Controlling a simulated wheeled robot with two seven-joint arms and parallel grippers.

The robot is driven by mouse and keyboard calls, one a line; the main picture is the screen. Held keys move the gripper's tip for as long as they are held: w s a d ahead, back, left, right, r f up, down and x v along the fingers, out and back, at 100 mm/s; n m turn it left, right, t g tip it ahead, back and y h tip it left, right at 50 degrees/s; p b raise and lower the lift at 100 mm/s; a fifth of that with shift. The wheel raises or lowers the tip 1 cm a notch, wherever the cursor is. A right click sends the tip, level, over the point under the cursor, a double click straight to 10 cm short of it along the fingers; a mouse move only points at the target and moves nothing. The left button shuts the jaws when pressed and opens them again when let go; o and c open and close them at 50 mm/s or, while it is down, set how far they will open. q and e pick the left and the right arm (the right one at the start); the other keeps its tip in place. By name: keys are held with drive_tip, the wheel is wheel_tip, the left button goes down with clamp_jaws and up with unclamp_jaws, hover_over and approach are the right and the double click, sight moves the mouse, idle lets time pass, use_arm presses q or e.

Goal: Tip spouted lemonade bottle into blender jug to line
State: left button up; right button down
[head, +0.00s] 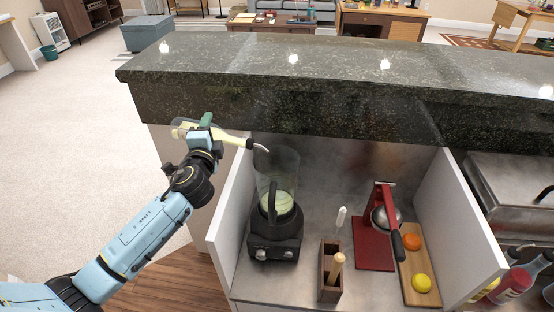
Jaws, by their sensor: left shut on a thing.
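The spouted lemonade bottle (228,138) holds pale yellow liquid and lies tipped almost level, its metal spout pointing right and slightly down. My left gripper (203,126) is shut on the bottle and partly hides its body. The spout tip is close to the left part of the blender jug's open top. The clear blender jug (287,168) stands upright on its black base (273,246), with pale yellow-green liquid in its lower part. I cannot make out a stream or the line on the jug. My right gripper is out of view.
A raised dark stone counter (330,75) runs behind the blender. Right of the blender are a wooden tool holder (330,275), a red citrus press (375,243), and a board (417,288) with an orange (411,242) and a lemon (422,283). A white side panel (232,215) stands left of the blender.

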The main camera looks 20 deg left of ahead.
use_arm(q)
drive_tip(key=shift+r, duration=0.1)
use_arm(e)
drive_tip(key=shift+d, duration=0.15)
use_arm(q)
drive_tip(key=shift+r, duration=0.15)
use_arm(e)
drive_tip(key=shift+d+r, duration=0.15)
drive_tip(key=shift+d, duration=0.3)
use_arm(q)
drive_tip(key=shift+r, duration=0.1)
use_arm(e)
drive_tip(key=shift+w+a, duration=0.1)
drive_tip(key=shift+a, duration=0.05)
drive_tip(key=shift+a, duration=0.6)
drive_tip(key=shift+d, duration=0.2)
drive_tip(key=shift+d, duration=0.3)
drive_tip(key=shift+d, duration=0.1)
